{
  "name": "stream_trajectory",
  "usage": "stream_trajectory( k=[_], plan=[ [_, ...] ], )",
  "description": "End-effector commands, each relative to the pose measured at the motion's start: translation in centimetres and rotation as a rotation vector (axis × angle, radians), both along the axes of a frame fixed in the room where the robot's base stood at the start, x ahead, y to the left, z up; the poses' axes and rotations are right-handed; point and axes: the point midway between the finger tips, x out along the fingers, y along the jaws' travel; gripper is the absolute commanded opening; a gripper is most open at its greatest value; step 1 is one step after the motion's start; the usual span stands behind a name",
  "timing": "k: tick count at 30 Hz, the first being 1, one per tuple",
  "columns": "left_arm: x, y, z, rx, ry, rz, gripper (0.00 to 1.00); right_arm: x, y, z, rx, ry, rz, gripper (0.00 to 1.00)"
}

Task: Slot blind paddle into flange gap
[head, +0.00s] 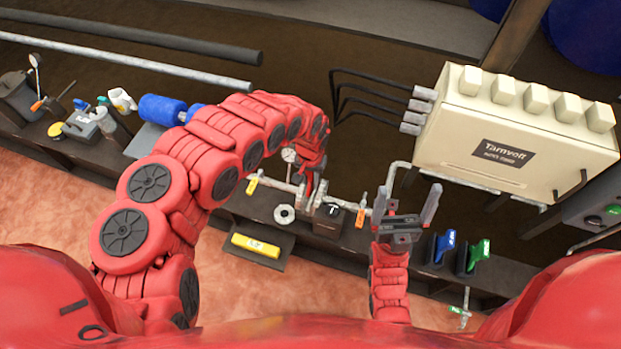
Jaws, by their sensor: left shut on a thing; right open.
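My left gripper (314,188) reaches over from behind and points down at the pipe flanges (308,200) on the bench. It is shut on a thin grey piece that looks like the blind paddle, mostly hidden by the jaws and flanges. I cannot tell whether the paddle sits inside the flange gap or just above it. A grey ring with a central hole (284,214) lies on the bench left of the flanges. My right gripper (407,207) is open and empty, right of the flanges, with its fingers pointing away from me.
A cream cabinet (470,140) stands at the back right with black cables. A yellow block (257,245) lies on a dark tray in front. Blue (445,243) and green (479,252) handled items stand at right.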

Motion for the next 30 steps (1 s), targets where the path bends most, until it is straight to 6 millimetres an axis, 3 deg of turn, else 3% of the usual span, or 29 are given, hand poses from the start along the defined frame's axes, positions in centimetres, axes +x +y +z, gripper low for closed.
stream_trajectory(
  k=[30],
  plan=[
    [0.0,0.0,-3.2,0.000,-0.001,0.000,0.00,0.0,0.0,-2.5,0.000,0.000,0.000,0.95]
  ],
)
